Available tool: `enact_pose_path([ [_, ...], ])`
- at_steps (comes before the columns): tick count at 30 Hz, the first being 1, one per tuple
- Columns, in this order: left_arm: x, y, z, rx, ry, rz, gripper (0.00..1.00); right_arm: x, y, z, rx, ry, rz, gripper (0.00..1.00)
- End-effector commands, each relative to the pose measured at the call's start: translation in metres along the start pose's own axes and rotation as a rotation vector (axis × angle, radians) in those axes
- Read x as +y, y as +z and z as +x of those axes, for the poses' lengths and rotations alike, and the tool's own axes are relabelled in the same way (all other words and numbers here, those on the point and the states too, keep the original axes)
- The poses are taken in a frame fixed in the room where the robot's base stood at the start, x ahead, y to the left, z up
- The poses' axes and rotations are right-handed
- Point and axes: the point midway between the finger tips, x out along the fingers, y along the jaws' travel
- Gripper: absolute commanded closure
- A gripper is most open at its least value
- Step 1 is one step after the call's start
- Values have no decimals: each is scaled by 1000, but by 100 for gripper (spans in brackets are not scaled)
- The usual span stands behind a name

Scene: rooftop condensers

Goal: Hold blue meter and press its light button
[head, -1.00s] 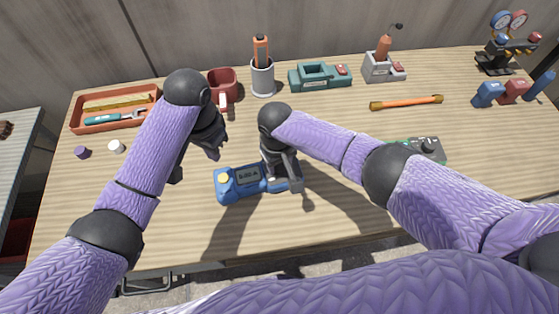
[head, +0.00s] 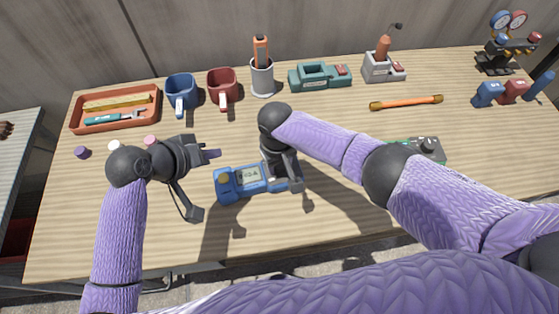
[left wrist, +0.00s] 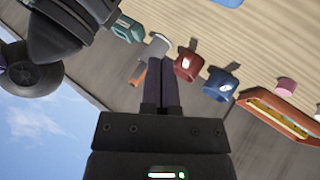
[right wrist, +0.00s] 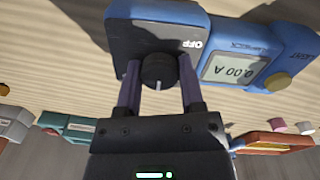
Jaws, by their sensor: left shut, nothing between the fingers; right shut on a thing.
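The blue meter (head: 238,190) lies on the table in the middle of the head view. Its display (right wrist: 227,66) is pale and reads 0.00 A in the right wrist view. A round yellowish button (right wrist: 278,80) sits beside the display, near the word LIGHT. My right gripper (head: 283,172) is on the right end of the meter. In the right wrist view its fingers (right wrist: 160,78) stand on both sides of the black dial. My left gripper (head: 213,154) is shut and empty, up and left of the meter, apart from it.
A blue mug (head: 181,92), a red mug (head: 222,88), a grey cup (head: 262,80) and a teal device (head: 320,78) stand along the back. An orange tray (head: 100,124) is at the left. A green device (head: 430,148) is partly behind my right arm. The table's front left is clear.

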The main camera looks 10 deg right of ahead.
Motion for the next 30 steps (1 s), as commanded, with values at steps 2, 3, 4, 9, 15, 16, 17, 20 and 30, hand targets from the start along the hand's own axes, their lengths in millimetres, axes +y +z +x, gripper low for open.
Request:
enact_pose_path([
  [2,-4,4,4,13,4,-15,100,0,0,0,0,0,0,100],
  [3,-7,6,8,13,4,-15,100,0,0,0,0,0,0,100],
  [4,-10,10,12,10,4,-16,100,0,0,0,1,0,0,100],
  [9,-26,26,35,9,3,-13,100,0,0,0,1,0,0,100],
  [15,-40,39,54,9,3,-9,100,0,0,0,1,-1,-1,100],
  [16,-41,40,56,10,3,-9,100,0,0,0,1,-1,-1,100],
  [17,-42,41,57,9,3,-9,100,0,0,0,1,-1,-1,100],
  [20,-44,43,59,11,3,-7,100,0,0,0,1,-1,-1,100],
  [30,-44,43,60,10,3,-7,100,0,0,0,1,-1,-1,100],
])
